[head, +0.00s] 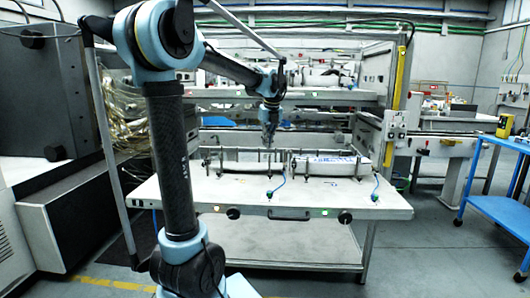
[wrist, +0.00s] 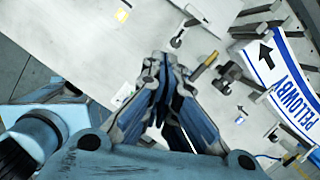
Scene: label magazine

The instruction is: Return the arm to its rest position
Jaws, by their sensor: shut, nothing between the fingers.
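My arm rises in front of the head view and bends over the bench. My gripper (head: 269,141) hangs above the white bench top, pointing down. In the wrist view my gripper (wrist: 165,65) has its fingertips together, with nothing between them. White labels with blue print (head: 330,161) lie in the magazine on the bench, to the right of my gripper.
The white bench (head: 240,195) has metal posts and clamps on top, close below my gripper. A grey machine (head: 35,110) stands at the left. A blue cart (head: 500,205) stands at the right. Shelving rises behind the bench. Grey floor is free between bench and cart.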

